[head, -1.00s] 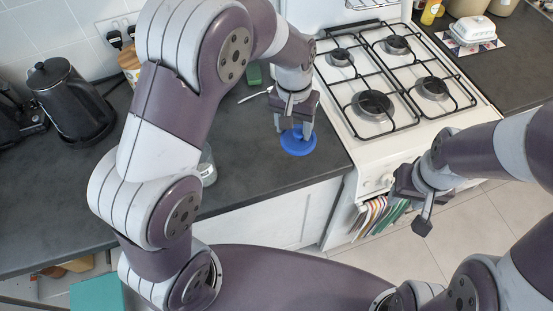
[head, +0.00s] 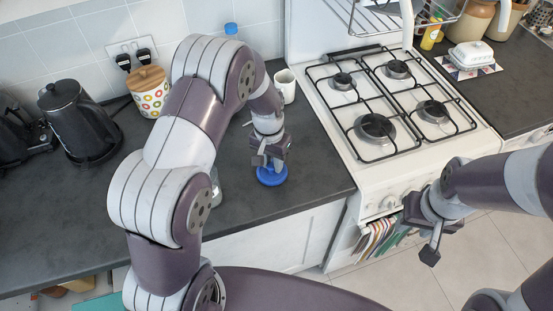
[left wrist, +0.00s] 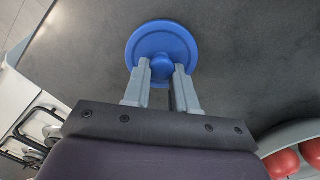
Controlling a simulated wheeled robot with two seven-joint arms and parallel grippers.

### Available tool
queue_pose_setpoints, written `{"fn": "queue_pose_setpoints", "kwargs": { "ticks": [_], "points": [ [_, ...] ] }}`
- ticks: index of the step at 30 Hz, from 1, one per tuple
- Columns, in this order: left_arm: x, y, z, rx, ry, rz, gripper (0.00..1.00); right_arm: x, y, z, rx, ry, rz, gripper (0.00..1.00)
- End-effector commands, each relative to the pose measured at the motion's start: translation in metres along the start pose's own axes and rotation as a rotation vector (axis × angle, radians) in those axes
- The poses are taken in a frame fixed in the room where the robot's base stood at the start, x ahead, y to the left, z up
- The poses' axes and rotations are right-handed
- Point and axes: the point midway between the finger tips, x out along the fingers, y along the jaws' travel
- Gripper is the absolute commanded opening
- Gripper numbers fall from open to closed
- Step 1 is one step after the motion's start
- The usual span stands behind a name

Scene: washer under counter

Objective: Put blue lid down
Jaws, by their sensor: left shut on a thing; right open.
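The blue lid (head: 272,178) is a round disc with a central knob, at the dark counter near its front edge, left of the stove. My left gripper (head: 270,163) is above it with its fingers shut on the knob. The left wrist view shows the lid (left wrist: 162,42) flat beyond the fingertips, with the left gripper (left wrist: 160,70) around the knob. The lid looks level and very close to the counter; I cannot tell whether it touches. My right gripper (head: 431,230) is open and empty in front of the stove, over the floor.
A glass jar (head: 215,188) stands left of the lid, partly behind my left arm. A white mug (head: 286,86) stands behind. The stove (head: 345,155) is to the right. A bowl with red round things (left wrist: 290,150) shows in the left wrist view.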

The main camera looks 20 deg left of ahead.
Motion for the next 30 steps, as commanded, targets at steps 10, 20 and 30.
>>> {"fn": "queue_pose_setpoints", "kwargs": {
  "ticks": [10, 20, 30],
  "points": [
    [0.002, 0.0, 0.001, -0.001, -0.004, 0.001, 0.83, 0.001, 0.0, 0.0, 0.0, 0.0, 0.0, 0.43],
    [-0.002, 0.0, 0.001, -0.001, -0.002, 0.0, 0.83, 0.003, 0.0, 0.0, 0.0, 0.0, 0.0, 0.43],
    [-0.083, 0.0, -0.001, -0.001, 0.003, 0.0, 0.83, 0.017, 0.0, 0.002, 0.0, 0.0, 0.0, 0.43]
  ]
}}
